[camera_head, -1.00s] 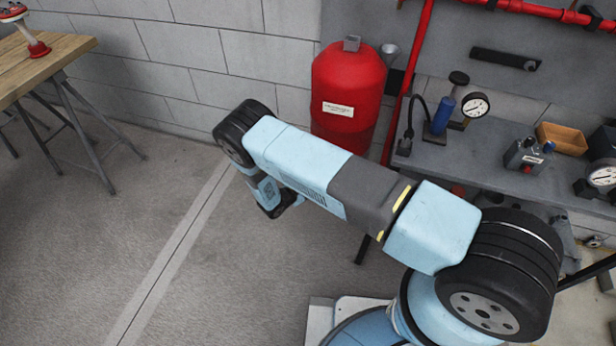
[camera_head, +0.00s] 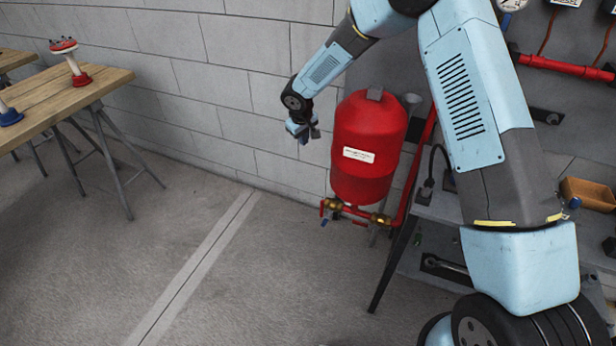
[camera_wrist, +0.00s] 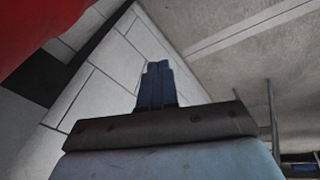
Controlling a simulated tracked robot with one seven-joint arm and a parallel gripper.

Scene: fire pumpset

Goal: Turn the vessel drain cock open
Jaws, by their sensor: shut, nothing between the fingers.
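The red vessel (camera_head: 370,135) hangs near the block wall in the head view, with a pale label on its front. Brass and red pipe fittings (camera_head: 355,212) sit under it, with small red and blue handles. I cannot tell for sure which handle is the drain cock or how it is set. My gripper (camera_head: 304,135) is left of the vessel at about its upper half, above the fittings and apart from them. In the wrist view my gripper's fingers (camera_wrist: 157,80) are together and empty. A red curved surface, likely the vessel (camera_wrist: 40,25), fills that view's upper left corner.
A red pipe (camera_head: 412,165) runs down right of the vessel beside a grey bench (camera_head: 440,208). A wooden trestle table (camera_head: 60,88) stands at the far left. The floor (camera_head: 250,280) before the vessel is clear.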

